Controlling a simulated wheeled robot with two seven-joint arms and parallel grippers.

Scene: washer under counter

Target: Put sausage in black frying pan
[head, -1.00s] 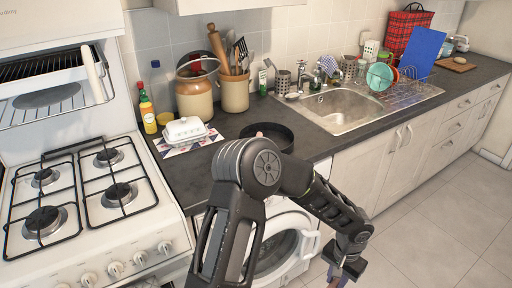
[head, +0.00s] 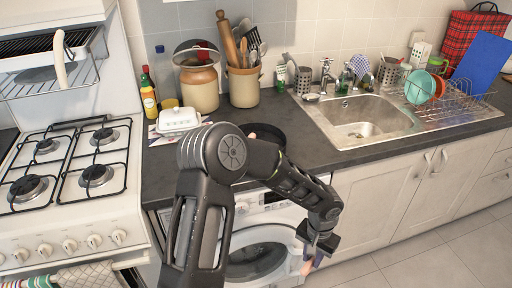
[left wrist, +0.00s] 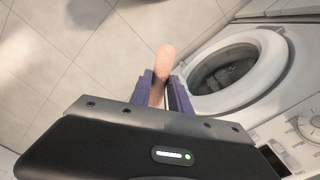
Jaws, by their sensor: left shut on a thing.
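The black frying pan (head: 270,132) lies on the dark counter above the washer in the head view. My left arm hides part of it. My left gripper (head: 313,259) hangs in front of the washer, below counter height and to the lower right of the pan. In the left wrist view the left gripper (left wrist: 163,84) is shut on the sausage (left wrist: 164,62), a pinkish-brown stick jutting out past the purple fingers. The sausage is held clear of the pan. My right gripper is in neither view.
The stove (head: 75,170) is at the left. The sink (head: 362,120) and dish rack (head: 450,100) are at the right.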

